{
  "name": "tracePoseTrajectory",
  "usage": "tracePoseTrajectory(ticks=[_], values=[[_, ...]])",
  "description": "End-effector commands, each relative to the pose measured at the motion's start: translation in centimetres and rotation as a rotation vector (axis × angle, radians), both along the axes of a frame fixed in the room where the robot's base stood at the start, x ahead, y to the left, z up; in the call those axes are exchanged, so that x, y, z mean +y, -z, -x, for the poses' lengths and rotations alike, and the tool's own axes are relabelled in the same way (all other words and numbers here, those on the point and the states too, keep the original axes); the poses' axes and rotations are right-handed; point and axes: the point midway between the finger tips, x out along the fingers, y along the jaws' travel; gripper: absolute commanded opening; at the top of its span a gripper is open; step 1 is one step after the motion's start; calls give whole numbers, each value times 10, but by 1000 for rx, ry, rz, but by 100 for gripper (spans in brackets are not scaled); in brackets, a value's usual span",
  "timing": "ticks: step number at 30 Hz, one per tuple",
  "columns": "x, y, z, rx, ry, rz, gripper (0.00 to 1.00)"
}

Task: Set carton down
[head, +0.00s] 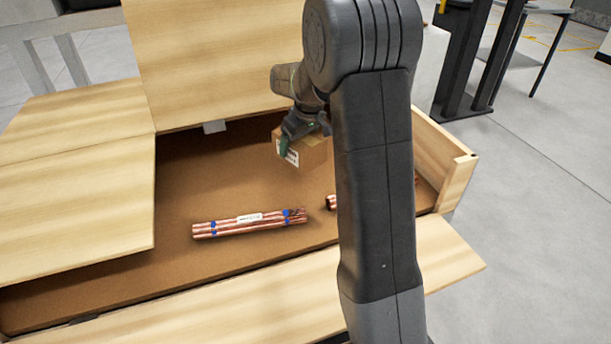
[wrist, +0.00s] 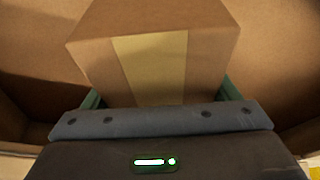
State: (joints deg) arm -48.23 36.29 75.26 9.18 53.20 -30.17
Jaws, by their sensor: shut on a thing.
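A small brown carton (head: 314,152) with a white label is in my gripper (head: 293,137), inside the open wooden crate near its back wall. My gripper is shut on the carton. In the wrist view, the carton (wrist: 155,50) fills the upper middle, with a lighter tape strip down its face. The green fingers of my gripper (wrist: 160,95) sit on both sides of it. I cannot tell whether the carton touches the crate floor.
The wooden crate (head: 452,180) has a brown floor. A bundle of copper tubes (head: 250,223) with blue bands lies there, in front and left of the carton. More copper tube (head: 330,202) shows partly behind my arm. Crate floor left of the carton is bare.

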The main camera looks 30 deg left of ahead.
Motion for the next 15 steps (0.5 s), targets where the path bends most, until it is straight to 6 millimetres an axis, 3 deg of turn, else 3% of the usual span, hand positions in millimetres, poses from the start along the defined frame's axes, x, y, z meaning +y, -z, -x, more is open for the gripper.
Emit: tracePoseTrajectory(ticks=[3, 8, 15], values=[[0, 24, 0, 0, 0, 0, 50], [0, 39, 0, 0, 0, 0, 50], [0, 77, 0, 1, 0, 1, 50]])
